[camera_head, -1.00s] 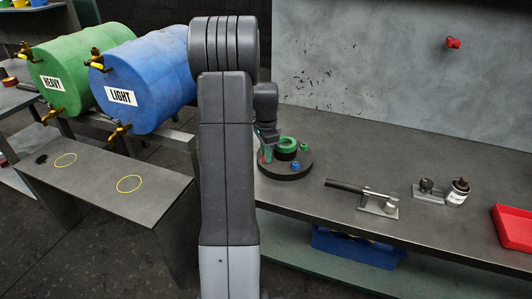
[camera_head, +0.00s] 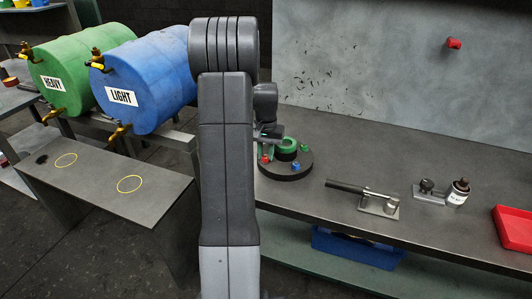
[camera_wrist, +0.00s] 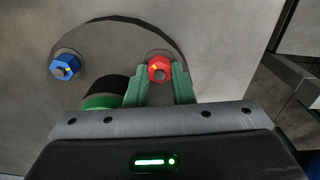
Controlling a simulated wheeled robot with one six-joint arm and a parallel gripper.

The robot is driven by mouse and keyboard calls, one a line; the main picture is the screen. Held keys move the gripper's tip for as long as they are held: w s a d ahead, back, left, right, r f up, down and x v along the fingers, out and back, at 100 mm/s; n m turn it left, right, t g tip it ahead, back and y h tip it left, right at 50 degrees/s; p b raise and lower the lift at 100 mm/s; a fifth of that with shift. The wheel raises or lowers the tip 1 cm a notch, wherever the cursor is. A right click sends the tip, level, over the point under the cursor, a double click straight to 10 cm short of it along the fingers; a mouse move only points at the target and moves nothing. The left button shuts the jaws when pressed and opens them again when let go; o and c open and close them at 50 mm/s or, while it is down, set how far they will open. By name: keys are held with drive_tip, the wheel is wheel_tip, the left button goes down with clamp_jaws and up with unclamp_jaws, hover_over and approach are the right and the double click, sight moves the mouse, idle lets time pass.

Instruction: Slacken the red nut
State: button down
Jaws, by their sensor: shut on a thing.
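The red nut (camera_wrist: 160,68) sits on a stud near the edge of a dark round plate (camera_wrist: 120,36) in the wrist view. My gripper (camera_wrist: 159,76) has its two green fingers on either side of the nut and is shut on it. In the head view the red nut (camera_head: 265,159) shows small at the left of the plate (camera_head: 286,176), just under my gripper (camera_head: 267,150), partly hidden by my arm. A blue nut (camera_wrist: 64,67) sits on the same plate, apart from the fingers. A green ring (camera_head: 287,144) stands at the plate's middle.
A green nut (camera_head: 306,150) is at the plate's far right.

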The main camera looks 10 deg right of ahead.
drive_tip(key=n, duration=0.7)
drive_tip(key=shift+a, duration=0.1)
drive_tip(key=n, duration=0.4)
drive_tip(key=shift+n, duration=1.8)
drive_tip(key=shift+s, duration=0.1)
drive_tip(key=c, duration=1.5)
unclamp_jaws()
